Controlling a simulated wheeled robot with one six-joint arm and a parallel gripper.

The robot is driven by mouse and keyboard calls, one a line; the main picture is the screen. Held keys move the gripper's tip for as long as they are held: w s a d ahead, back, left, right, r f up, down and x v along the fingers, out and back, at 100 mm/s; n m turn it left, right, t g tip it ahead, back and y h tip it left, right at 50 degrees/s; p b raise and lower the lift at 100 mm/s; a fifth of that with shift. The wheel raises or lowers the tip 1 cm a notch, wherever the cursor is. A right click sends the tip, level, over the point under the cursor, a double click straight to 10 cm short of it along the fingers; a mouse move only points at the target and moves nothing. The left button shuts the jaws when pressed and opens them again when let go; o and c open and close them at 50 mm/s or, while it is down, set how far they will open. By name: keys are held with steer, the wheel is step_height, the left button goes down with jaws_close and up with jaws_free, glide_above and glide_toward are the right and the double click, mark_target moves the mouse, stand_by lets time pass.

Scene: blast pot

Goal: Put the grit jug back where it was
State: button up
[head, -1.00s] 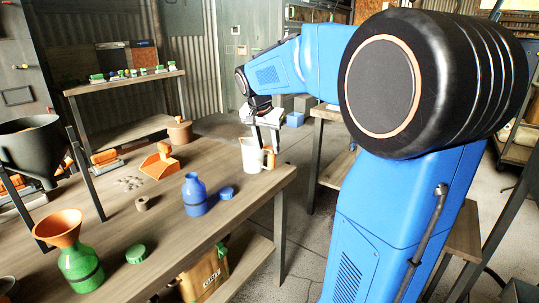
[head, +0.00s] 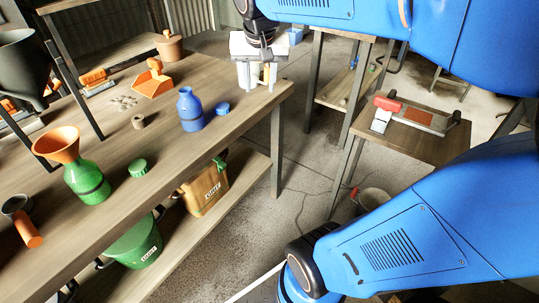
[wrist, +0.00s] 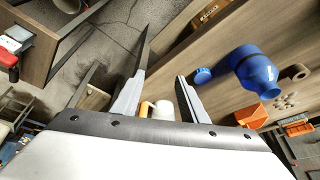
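The grit jug, white with an orange handle, stands on the workbench near its far right corner in the head view (head: 257,77), partly hidden by my fingers. In the wrist view the jug (wrist: 163,111) shows low between the fingers, its orange handle to the left. My gripper (head: 257,78) points down over it, one finger on each side. In the wrist view the fingers (wrist: 164,85) are wide apart, with gaps to the jug. I cannot tell how far down the jug they reach.
A blue bottle (head: 190,110) and its blue cap (head: 222,109) stand left of the jug. An orange scoop (head: 153,82), a green bottle with an orange funnel (head: 86,181) and a green cap (head: 138,168) are farther left. A side table (head: 425,136) is at right.

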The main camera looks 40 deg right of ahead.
steer(key=s+a+f+n+y, duration=0.1)
steer(key=s+a+f+n, duration=0.2)
steer(key=s, duration=0.5)
steer(key=s+a+f+n+t+y, duration=0.1)
steer(key=s+a+f+n, duration=0.2)
steer(key=s+a+f, duration=0.2)
steer(key=shift+s+f+n, duration=0.4)
steer(key=shift+s+f, duration=0.95)
steer(key=shift+s, duration=0.2)
